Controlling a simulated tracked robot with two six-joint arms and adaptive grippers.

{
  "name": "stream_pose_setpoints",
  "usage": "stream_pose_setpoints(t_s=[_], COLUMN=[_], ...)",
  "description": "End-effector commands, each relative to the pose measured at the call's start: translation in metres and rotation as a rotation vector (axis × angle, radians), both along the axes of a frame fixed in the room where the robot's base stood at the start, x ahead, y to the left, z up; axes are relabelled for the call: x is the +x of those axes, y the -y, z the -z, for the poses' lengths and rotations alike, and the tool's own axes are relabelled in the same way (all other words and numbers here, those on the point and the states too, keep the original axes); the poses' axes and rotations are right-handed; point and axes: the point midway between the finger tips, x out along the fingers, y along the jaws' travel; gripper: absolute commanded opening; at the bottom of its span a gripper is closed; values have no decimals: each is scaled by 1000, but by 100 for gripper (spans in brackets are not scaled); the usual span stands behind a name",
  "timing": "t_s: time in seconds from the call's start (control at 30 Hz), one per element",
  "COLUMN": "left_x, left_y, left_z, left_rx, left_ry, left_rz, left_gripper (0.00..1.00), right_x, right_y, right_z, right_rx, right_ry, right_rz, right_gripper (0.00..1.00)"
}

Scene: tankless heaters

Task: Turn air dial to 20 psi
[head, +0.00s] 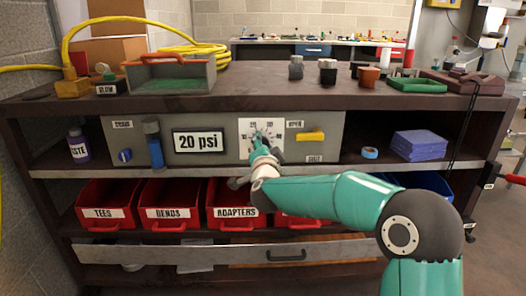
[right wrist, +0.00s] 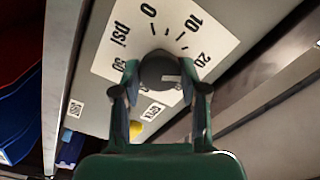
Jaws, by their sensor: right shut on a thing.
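The air dial is a dark round knob (right wrist: 158,70) on a white scale plate (right wrist: 110,55) marked 0, 10, 20 and psi. In the head view the scale plate (head: 247,125) sits on the grey panel, partly hidden by my right gripper (head: 262,150). In the right wrist view, my right gripper (right wrist: 160,85) is shut on the knob, with a finger on each side. A pale line on the knob points right, roughly towards the 20 side; its exact reading is unclear. A "20 psi" sign (head: 198,142) is left of the dial. My left gripper is not in view.
A yellow handle (head: 311,136) is right of the dial, and a blue valve (head: 154,145) is left of the sign. Red bins (head: 172,197) stand on the shelf below. A purple stack (head: 418,144) and blue tape roll (head: 370,152) lie to the right.

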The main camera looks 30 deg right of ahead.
Motion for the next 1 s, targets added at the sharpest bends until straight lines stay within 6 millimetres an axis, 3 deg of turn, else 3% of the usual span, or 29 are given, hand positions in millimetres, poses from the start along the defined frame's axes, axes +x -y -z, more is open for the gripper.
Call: stream_pose_setpoints(t_s=[0.5,0.53,0.63,1.0], left_x=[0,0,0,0], left_y=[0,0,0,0], left_z=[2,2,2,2], left_rx=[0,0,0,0], left_ry=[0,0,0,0], left_rz=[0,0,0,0], left_gripper=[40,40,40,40], right_x=[-1,-1,-1,-2], right_y=[2,2,2,0], right_z=[2,2,2,1], right_rx=[23,23,22,20], right_ry=[8,8,8,9], right_rz=[7,7,6,2], right_gripper=[8,48,64,66])
